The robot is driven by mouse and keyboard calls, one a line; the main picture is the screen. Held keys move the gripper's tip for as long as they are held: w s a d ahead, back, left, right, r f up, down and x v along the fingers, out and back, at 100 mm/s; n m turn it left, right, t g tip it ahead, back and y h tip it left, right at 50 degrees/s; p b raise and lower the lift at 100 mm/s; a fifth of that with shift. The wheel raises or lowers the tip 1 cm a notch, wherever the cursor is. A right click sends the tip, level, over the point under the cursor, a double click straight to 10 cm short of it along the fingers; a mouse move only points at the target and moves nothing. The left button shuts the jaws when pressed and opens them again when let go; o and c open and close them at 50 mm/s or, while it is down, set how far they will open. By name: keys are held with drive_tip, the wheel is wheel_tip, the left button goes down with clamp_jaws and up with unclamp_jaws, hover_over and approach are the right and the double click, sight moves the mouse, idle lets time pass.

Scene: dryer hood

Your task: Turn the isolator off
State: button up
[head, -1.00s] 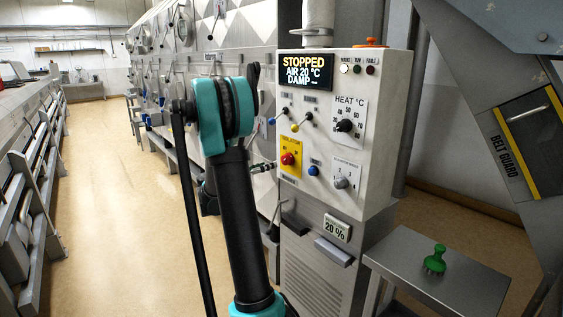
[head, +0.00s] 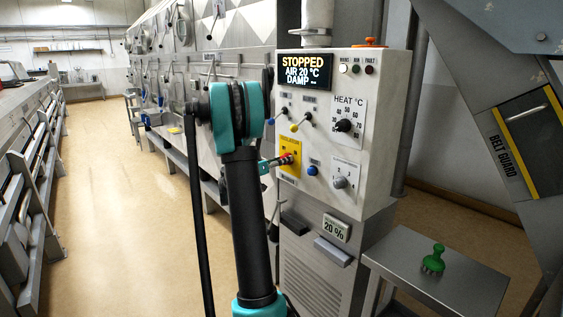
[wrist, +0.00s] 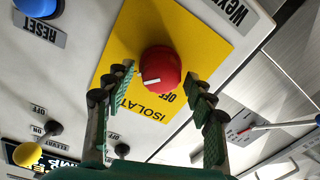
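The isolator is a red round knob (wrist: 160,72) on a yellow plate (wrist: 112,80) in the wrist view. A white line marks its face, and "OFF" is printed on the plate below and right of it in that view. In the head view the knob (head: 288,158) sits low on the left of the white control panel (head: 330,190). My gripper (wrist: 162,85) is open, with one green-padded finger on each side of the knob and a gap visible on both sides. In the head view my gripper (head: 273,163) is right at the knob, partly covering the yellow plate.
A blue reset button (wrist: 38,6) is close by in the wrist view. A yellow-tipped lever (head: 294,128), a heat dial (head: 344,125) and a grey selector (head: 340,182) share the panel. The display (head: 303,69) reads "STOPPED". A green object (head: 434,259) stands on a side table (head: 400,262).

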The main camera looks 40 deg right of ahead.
drive_tip(key=c, duration=0.9)
drive_tip(key=shift+n, duration=0.3)
drive_tip(key=shift+w+f+n+g, duration=0.15)
drive_tip(key=shift+n+g, duration=0.1)
drive_tip(key=shift+n, duration=3.9)
drive_tip(key=shift+w+f+n+g, duration=0.1)
drive_tip(key=shift+n+g, duration=0.15)
drive_tip(key=shift+n, duration=3.9)
drive_tip(key=o, duration=1.2)
drive_tip(key=shift+c, duration=0.2)
